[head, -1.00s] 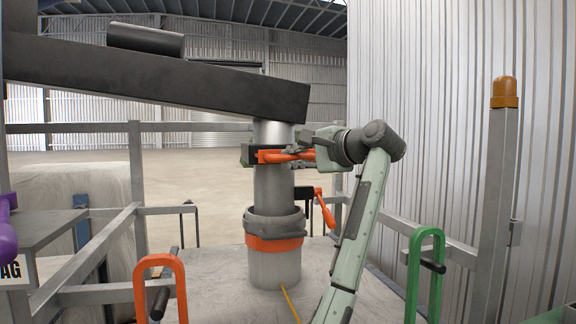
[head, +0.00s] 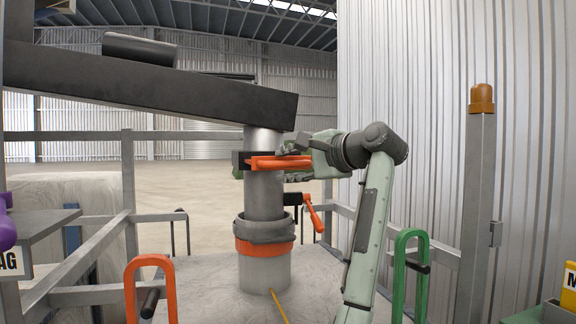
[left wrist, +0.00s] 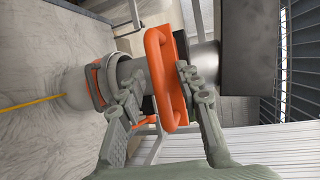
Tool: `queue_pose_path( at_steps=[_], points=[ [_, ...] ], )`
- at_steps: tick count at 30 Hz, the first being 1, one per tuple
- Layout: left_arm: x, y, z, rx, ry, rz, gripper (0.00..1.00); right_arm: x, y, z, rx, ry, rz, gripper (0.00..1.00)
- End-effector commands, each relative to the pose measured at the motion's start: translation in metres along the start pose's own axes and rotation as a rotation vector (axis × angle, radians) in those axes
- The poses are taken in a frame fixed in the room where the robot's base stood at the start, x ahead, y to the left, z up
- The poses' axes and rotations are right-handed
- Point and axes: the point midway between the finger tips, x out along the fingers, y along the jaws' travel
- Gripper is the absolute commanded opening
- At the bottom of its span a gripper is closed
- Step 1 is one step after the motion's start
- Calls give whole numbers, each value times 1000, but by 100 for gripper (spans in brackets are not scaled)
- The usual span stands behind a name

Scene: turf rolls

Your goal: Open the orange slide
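The orange slide (head: 278,163) has a loop-shaped handle and sits at a black block (head: 238,160) on the grey vertical pipe (head: 264,200), below the dark sloping chute. My left gripper (head: 290,162) is at the right side of the pipe, level with the slide. In the left wrist view the orange slide handle (left wrist: 155,45) lies between the two separated fingers of my left gripper (left wrist: 156,72). The upper-right finger is very close to the handle; I cannot tell whether it touches. A gap shows on the other finger's side. My right gripper is not in view.
A grey collar with an orange band (head: 264,247) rings the pipe lower down. An orange lever (head: 314,213) hangs to its right. Orange (head: 170,285) and green (head: 400,270) hoops stand in front. Metal rails and a corrugated wall (head: 425,100) bound the right.

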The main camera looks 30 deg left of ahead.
Motion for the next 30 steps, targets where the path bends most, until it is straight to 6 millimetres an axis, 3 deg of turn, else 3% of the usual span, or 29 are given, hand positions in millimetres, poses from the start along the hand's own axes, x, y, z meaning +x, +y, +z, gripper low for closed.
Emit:
queue_pose_path(
  at_steps=[8, 21, 30],
  points=[
    [-14, 0, -1, -1, 4, 1, 34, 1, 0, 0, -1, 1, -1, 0],
    [-100, 0, -1, 0, 4, 0, 34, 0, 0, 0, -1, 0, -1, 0],
    [-120, 0, 0, 0, 0, 0, 34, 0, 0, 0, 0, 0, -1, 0]
  ],
)
